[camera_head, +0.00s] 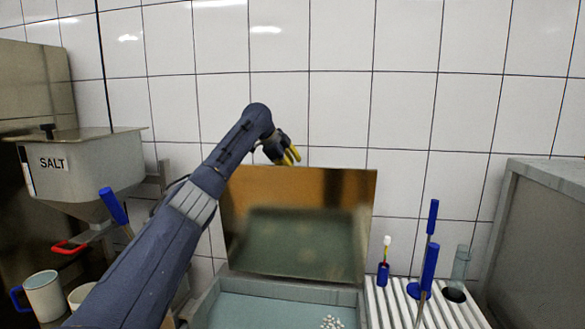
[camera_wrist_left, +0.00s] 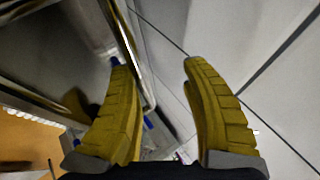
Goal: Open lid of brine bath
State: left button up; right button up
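The brine bath (camera_head: 290,290) is in the lower middle of the head view, with pale green liquid and several small white lumps inside. Its lid (camera_head: 300,195), a shiny metal panel, stands raised and near upright at the back of the bath, reflecting the liquid. My left gripper (camera_head: 290,156) has yellow fingers and is at the lid's top edge. In the left wrist view, its fingers (camera_wrist_left: 158,72) are spread apart with nothing clamped, and a shiny panel edge, likely the lid (camera_wrist_left: 60,50), runs by the left finger. Contact cannot be told. My right gripper is out of view.
A salt hopper (camera_head: 85,165) stands at the left, with a white mug (camera_head: 44,296) below. Blue-handled tools (camera_head: 429,270) and a glass cylinder (camera_head: 460,268) stand on the ribbed drainer (camera_head: 400,308) at the right. A tiled wall (camera_head: 400,100) is behind.

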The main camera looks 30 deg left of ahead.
pick_arm(q)
notch_tip(320, 180, down, 3)
jog(key=shift+d+r+g, duration=0.1)
jog(key=shift+r+g, duration=0.1)
jog(key=shift+g, duration=0.1)
jog(key=c, duration=0.3)
jog(key=shift+r, duration=0.1)
jog(key=shift+s+r, duration=0.1)
jog(key=shift+r, duration=0.1)
jog(key=shift+c, duration=0.3)
jog(key=v, duration=0.9)
jog(key=shift+r, duration=0.25)
jog(key=shift+w+v, duration=0.2)
jog(key=shift+v, duration=1.85)
jog(key=shift+r, duration=0.25)
